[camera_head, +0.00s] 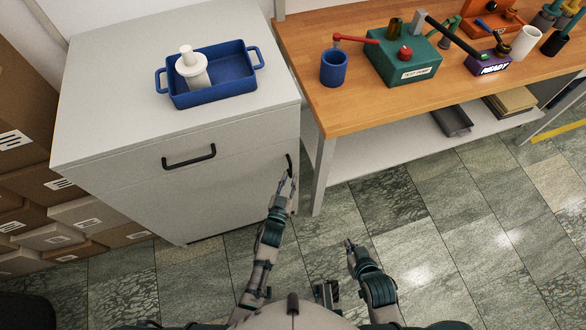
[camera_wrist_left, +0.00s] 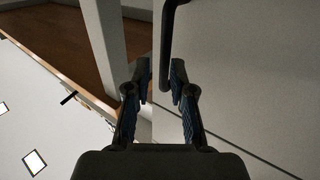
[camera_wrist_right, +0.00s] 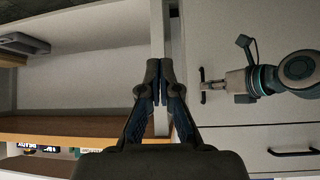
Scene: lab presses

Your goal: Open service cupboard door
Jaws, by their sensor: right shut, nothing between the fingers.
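The service cupboard is a light grey cabinet (camera_head: 150,200) with a drawer front above a door. The door's black vertical handle (camera_head: 289,162) is near the cabinet's right edge; it also shows in the left wrist view (camera_wrist_left: 164,45). My left gripper (camera_head: 287,180) is at the handle's lower part. In the left wrist view its fingers (camera_wrist_left: 160,75) are apart, with the handle's line between the tips; contact cannot be told. My right gripper (camera_head: 349,243) is shut and empty, above the floor to the right. The door looks closed.
A black drawer handle (camera_head: 189,157) is on the upper front. A blue tray (camera_head: 225,85) with a white object stands on top. A wooden workbench (camera_head: 340,115) with a leg (camera_head: 322,175) is close on the right. Cardboard boxes (camera_head: 40,185) stand left. The floor in front is clear.

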